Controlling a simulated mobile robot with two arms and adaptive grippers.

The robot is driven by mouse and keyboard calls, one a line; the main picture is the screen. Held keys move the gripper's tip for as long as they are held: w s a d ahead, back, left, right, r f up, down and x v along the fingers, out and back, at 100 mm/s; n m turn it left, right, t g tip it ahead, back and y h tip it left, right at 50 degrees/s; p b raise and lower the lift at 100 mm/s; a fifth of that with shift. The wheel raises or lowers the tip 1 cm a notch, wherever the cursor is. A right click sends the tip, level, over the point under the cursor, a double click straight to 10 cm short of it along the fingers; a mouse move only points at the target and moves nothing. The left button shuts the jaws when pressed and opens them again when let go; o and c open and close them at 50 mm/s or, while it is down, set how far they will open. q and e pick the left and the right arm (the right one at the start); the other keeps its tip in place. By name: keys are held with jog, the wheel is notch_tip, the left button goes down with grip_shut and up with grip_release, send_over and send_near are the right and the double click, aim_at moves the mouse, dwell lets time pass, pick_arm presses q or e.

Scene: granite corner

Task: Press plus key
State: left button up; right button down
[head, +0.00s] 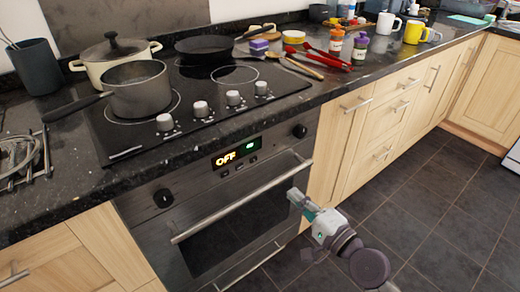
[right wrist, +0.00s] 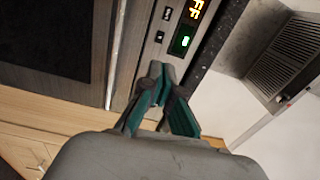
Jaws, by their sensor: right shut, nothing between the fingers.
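The oven's control strip has a lit display reading OFF (head: 226,159) and a small green display (head: 250,147) to its right. Small dark keys (head: 239,167) sit in a row below the displays. In the right wrist view two keys show, an upper one (right wrist: 167,13) and a lower one (right wrist: 159,36); their signs are too small to tell which is plus. My right gripper (head: 296,196) is shut and empty, in front of the oven near the right end of its handle. Its fingertips (right wrist: 155,70) appear just below the lower key in the wrist view. My left gripper is not in view.
The oven handle (head: 240,200) juts out below the control strip. Oven knobs (head: 163,198) flank the strip. A pot (head: 138,92) and a pan (head: 204,47) stand on the hob above. The floor (head: 430,220) at right is clear.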

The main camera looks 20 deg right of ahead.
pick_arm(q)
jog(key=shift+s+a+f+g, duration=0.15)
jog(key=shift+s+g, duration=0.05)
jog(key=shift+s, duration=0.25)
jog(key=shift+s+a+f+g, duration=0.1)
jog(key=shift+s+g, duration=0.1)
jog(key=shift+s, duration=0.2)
pick_arm(e)
send_near(254, 160)
jog(key=p+x, duration=0.1)
jog(key=x, duration=0.5)
jog(key=shift+w, duration=0.3)
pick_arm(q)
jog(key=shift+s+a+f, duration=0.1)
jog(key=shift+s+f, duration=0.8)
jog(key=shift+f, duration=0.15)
pick_arm(e)
jog(key=shift+w+a, duration=0.15)
jog(key=shift+w, duration=0.25)
